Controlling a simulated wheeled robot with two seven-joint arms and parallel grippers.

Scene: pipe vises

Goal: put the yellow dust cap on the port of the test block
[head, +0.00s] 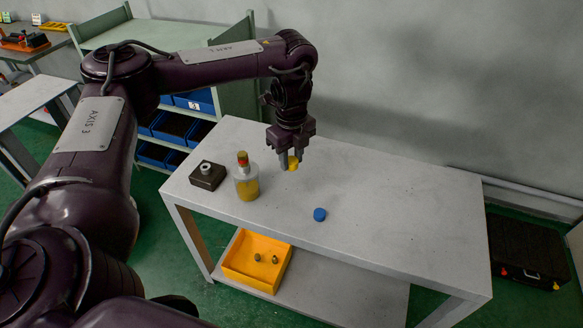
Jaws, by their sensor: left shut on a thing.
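The yellow dust cap (293,163) is between the fingertips of my left gripper (290,164), which is shut on it. The gripper points down over the back part of the grey table; I cannot tell its exact height above the top. The test block (208,177) is a dark block with a pale round port (206,167) on its top. It sits at the left end of the table, to the left of the gripper and apart from it. My right gripper is not in view.
A bottle with yellow contents (247,183) stands on the table (400,220) between the block and the gripper. A blue cap (320,214) lies nearer the front. A yellow bin (257,261) with small parts sits on the lower shelf. The table's right half is clear.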

